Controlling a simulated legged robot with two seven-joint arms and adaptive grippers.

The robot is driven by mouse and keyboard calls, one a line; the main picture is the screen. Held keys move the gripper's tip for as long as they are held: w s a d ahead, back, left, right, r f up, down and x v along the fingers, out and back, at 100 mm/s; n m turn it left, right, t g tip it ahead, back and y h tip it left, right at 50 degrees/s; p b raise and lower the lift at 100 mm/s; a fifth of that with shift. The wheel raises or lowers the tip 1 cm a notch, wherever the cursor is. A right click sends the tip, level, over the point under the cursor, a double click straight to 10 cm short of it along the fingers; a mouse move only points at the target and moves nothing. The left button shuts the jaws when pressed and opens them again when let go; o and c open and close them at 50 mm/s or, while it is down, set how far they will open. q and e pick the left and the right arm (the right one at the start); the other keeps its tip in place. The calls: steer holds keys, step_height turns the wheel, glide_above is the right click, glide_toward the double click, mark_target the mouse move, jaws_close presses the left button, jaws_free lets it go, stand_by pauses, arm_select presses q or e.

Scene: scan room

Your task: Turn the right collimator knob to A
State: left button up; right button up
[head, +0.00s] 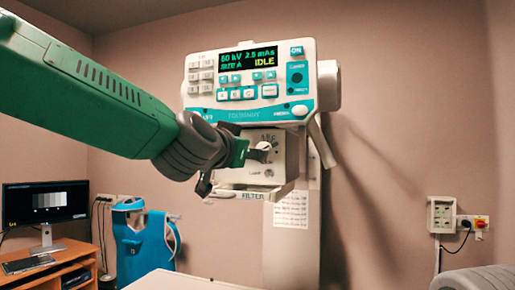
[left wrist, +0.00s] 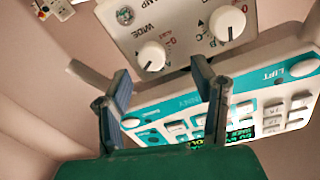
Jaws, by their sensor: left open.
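The right collimator knob (head: 263,147) is a white round knob on the pale collimator face, below the control console. It also shows in the left wrist view (left wrist: 151,56), where the picture is upside down, with a dark pointer mark and small letters beside it. I cannot read which letter it points to. A second white knob (left wrist: 228,23) sits beside it, hidden behind my gripper in the head view. My left gripper (head: 232,165) is open and empty, in front of the collimator. In the left wrist view, its fingers (left wrist: 162,75) stand apart, with the right knob beyond the gap.
The console (head: 215,100) with its lit display hangs just above the collimator. A ledge marked FILTER (head: 252,195) juts out below.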

mark_target(269, 150)
arm_select(q)
steer(key=w+d, duration=0.1)
steer(key=w, duration=0.1)
steer(key=w+d+p, duration=0.1)
steer(key=w+d, duration=0.3)
steer(key=shift+w+r+p, duration=0.1)
steer(key=shift+w+p, duration=0.05)
steer(key=shift+p, duration=0.2)
steer(key=shift+a, duration=1)
steer(key=c, duration=1.1)
steer(key=shift+d+r, duration=0.1)
steer(key=shift+d, duration=0.35)
steer(key=shift+c, duration=0.4)
arm_select(e)
steer(key=shift+d+r, duration=0.25)
steer(key=shift+r, duration=0.25)
steer(key=shift+d+r, duration=0.2)
steer(key=shift+r, duration=0.25)
